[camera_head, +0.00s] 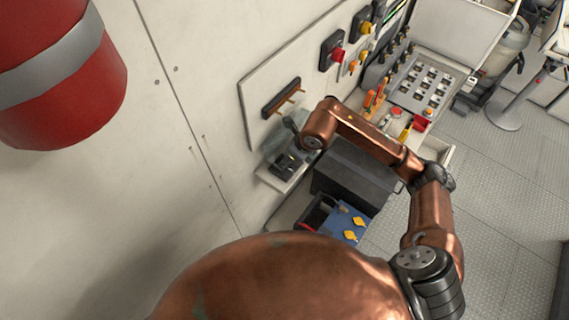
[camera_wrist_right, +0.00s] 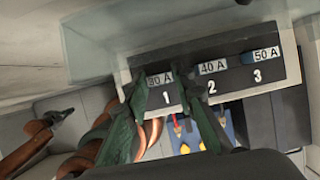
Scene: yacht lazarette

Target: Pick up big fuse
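A dark fuse holder (camera_wrist_right: 235,78) with white labels 30 A, 40 A and 50 A over numbers 1, 2 and 3 fills the upper middle of the right wrist view. The 50 A label (camera_wrist_right: 266,55) is at its right end. I cannot clearly make out a separate big fuse. My right gripper (camera_wrist_right: 163,90) is open, its dark green fingers in front of the 30 A and 40 A positions, with no object visibly held. In the head view the holder (camera_head: 288,164) sits by the wall beside my right wrist.
A clear panel (camera_wrist_right: 190,30) extends above the holder. A dark box (camera_head: 352,175) and a blue surface with yellow pieces (camera_head: 345,222) are nearby. A red cylinder (camera_head: 60,120) hangs at left. Floor is open at right.

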